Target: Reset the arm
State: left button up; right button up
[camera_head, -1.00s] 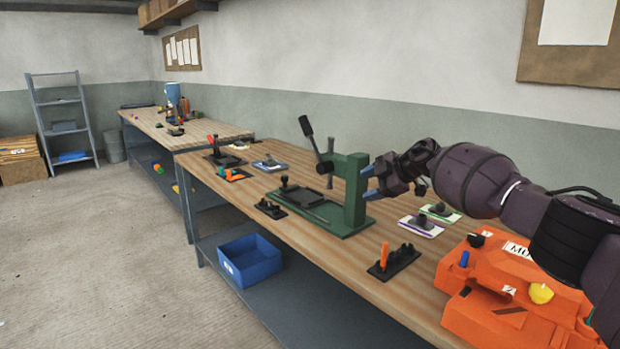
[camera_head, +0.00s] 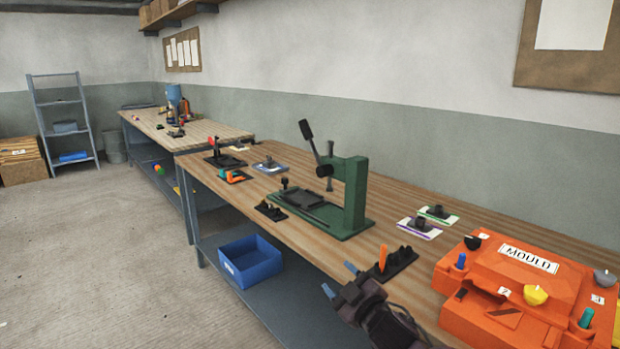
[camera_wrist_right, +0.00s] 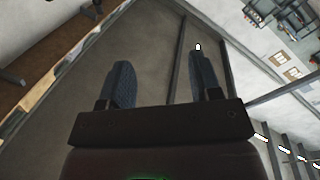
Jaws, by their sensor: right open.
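My right gripper (camera_head: 339,280) is low at the front edge of the near workbench in the head view, its blue-tipped fingers pointing up and left. It is open and empty. Most of the right arm is out of the picture below. My left gripper is not in view.
The wooden workbench (camera_head: 300,233) carries a green press (camera_head: 355,195), an orange mould (camera_head: 520,285), and small plates and holders. A blue bin (camera_head: 250,262) sits on the shelf below. A second bench (camera_head: 212,133) stands behind. The floor at left is clear.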

jog(key=s+d+f+m+g+h, duration=0.1)
jog(key=s+d+f+m+h, duration=0.2)
jog(key=s, duration=1)
jog(key=s+d+f+m+g+h+p, duration=0.1)
jog(key=s+d+f+m, duration=0.4)
jog(key=s+d+f, duration=0.5)
jog(key=s+d+f+m+g+h, duration=0.3)
jog(key=s+d+f, duration=0.4)
jog(key=s, duration=0.9)
notch_tip(320, 180, down, 2)
jog(key=shift+d+f+m+h, duration=0.2)
jog(key=shift+m+h, duration=0.5)
jog(key=shift+h, duration=0.5)
